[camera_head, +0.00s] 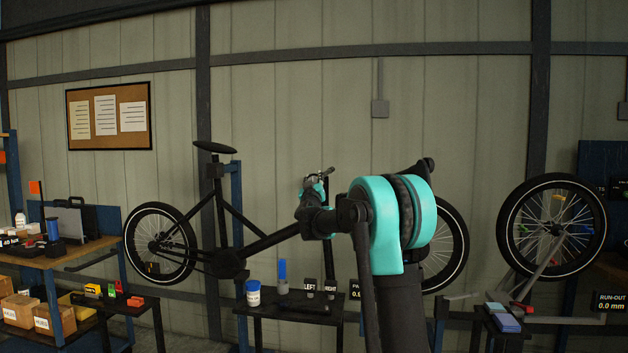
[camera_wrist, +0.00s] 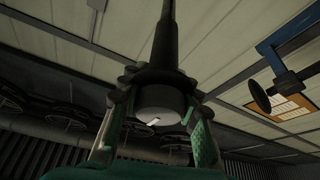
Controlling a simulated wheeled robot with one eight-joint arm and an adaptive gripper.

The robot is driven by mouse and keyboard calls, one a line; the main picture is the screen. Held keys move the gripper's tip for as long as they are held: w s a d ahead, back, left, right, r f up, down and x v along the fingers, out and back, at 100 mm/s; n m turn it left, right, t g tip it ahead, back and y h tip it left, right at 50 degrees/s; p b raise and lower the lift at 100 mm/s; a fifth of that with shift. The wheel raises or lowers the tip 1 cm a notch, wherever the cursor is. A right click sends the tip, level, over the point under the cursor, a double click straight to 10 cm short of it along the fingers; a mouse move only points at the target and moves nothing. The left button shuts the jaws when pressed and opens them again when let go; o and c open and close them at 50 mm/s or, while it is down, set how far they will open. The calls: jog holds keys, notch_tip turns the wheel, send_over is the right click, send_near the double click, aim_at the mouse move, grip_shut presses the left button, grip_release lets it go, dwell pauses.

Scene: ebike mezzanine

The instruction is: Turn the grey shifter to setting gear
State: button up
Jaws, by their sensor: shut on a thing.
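The grey shifter (camera_wrist: 160,102) is a round knob with a short white mark on its face, at the centre of the wrist view. It sits on a dark bar that runs up and away. My gripper (camera_wrist: 158,110) is shut on the shifter, one finger on its left side and one on its right. In the head view my gripper (camera_head: 318,187) is at the handlebar of the black bike (camera_head: 225,262), which is held on a stand. My arm hides part of the bike's front, and the shifter cannot be made out clearly there. No gear labels are readable.
A small dark table (camera_head: 290,312) below holds a white tub with a blue lid (camera_head: 253,292) and LEFT and RIGHT signs. A wooden workbench (camera_head: 60,258) stands at left. A loose wheel (camera_head: 551,227) is mounted at right. A notice board (camera_head: 108,116) hangs on the wall.

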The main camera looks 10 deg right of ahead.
jog(key=shift+m, duration=0.3)
jog(key=m+h, duration=0.1)
jog(key=m, duration=0.1)
jog(key=m+h, duration=0.1)
jog(key=m, duration=0.2)
jog(key=shift+d+h, duration=0.1)
jog(key=shift+h, duration=0.3)
jog(key=shift+c, duration=0.2)
jog(key=shift+s+d+m+g+h, duration=0.1)
jog(key=shift+m+g+h, duration=0.3)
jog(key=shift+m, duration=0.55)
jog(key=shift+w+d+m+g+h, duration=0.1)
jog(key=shift+m+g+h, duration=0.1)
jog(key=shift+m+h, duration=0.55)
jog(key=shift+s+d+m+g+h, duration=0.1)
jog(key=shift+m+g+h, duration=0.2)
jog(key=shift+m, duration=1.1)
jog(key=o, duration=1.3)
jog(key=shift+c, duration=0.2)
jog(key=v, duration=1.2)
